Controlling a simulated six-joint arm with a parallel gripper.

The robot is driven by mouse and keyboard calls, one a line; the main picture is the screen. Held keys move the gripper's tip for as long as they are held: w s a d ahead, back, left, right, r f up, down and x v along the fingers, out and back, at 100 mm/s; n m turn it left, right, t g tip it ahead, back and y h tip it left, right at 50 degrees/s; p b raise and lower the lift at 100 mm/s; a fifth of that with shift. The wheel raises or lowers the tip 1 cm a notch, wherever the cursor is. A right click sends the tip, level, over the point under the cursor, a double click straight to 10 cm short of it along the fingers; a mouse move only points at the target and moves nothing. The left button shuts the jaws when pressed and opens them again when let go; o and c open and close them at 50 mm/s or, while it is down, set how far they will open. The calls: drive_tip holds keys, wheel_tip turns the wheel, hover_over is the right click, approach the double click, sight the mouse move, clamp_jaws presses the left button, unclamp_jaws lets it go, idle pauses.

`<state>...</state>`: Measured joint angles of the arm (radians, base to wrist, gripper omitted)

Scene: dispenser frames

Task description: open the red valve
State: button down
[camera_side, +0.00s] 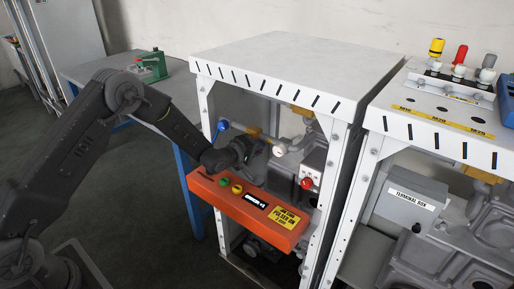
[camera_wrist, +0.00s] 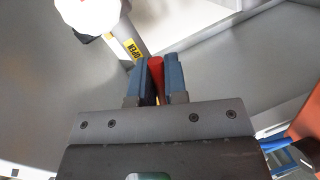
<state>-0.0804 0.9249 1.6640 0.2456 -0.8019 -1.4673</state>
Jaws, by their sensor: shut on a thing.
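The red valve's handle (camera_wrist: 157,72) shows in the wrist view as a narrow red bar between the two blue-grey fingers of my gripper (camera_wrist: 160,84). The fingers are closed on it from both sides. Only its upper part shows; the rest is hidden by the fingers and gripper body. A yellow label reading "OPEN" (camera_wrist: 134,48) is on a grey pipe-like part just beyond the left finger. In the side view my gripper (camera_side: 262,153) reaches into the white dispenser frame, above the orange panel, and the red handle is hidden there.
The orange panel (camera_side: 250,209) with buttons lies below, and a red knob (camera_side: 306,183) is at the right. White frame posts (camera_side: 329,180) bound the opening.

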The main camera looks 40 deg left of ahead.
drive_tip(key=shift+r, duration=0.1)
drive_tip(key=shift+d+r+n+h, duration=0.1)
drive_tip(key=shift+r+n+h, duration=0.4)
drive_tip(key=shift+n, duration=0.8)
drive_tip(key=shift+r, duration=0.1)
drive_tip(key=c, duration=1.4)
unclamp_jaws()
drive_tip(key=v, duration=1.4)
